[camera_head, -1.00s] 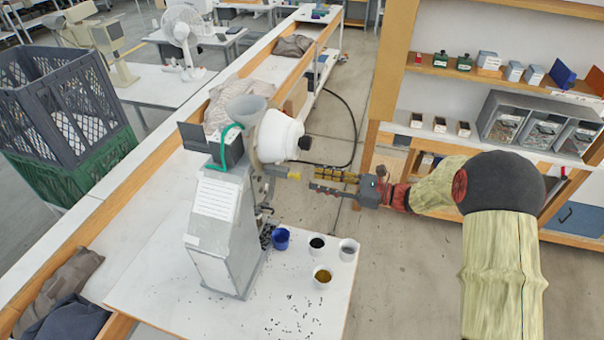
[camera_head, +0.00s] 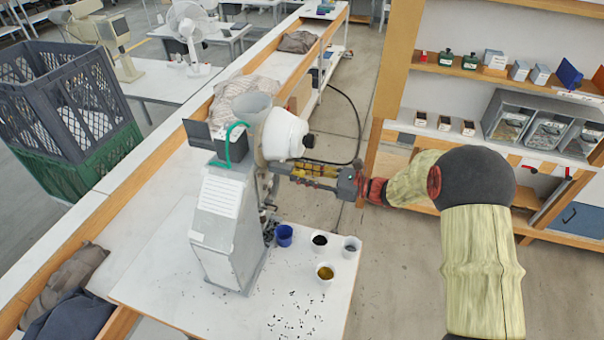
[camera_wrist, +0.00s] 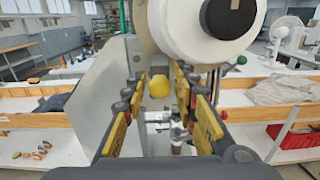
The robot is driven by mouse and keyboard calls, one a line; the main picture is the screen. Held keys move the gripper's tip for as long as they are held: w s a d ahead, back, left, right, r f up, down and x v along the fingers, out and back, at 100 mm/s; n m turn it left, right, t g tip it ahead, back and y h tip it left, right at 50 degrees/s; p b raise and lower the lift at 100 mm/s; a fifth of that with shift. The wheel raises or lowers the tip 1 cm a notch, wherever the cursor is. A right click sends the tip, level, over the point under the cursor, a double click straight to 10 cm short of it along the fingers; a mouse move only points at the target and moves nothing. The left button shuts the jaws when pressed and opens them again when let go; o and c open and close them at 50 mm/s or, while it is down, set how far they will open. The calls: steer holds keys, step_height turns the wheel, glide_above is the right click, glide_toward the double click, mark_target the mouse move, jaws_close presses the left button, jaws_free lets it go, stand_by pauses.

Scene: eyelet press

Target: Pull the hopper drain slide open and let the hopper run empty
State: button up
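The eyelet press (camera_head: 222,225) stands on the bench, a grey metal body with a paper label. A grey funnel (camera_head: 253,106) and a white rounded drum (camera_head: 284,134) sit at its top; I cannot tell for sure which is the hopper. A yellow knob (camera_wrist: 158,86) below the white drum shows in the wrist view, perhaps the drain slide's handle. My gripper (camera_wrist: 160,88) is open, its yellow-padded fingers on either side of the knob with gaps visible. In the head view my gripper (camera_head: 296,172) reaches the press from the right and hides the knob.
A blue cup (camera_head: 284,236) and white cups, one with yellowish contents (camera_head: 325,273), stand in front of the press. Small dark bits are scattered on the white bench top (camera_head: 265,300). Shelving (camera_head: 395,90) stands at right, a crate (camera_head: 75,115) at left.

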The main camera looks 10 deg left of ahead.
steer(key=c, duration=0.6)
jaws_close()
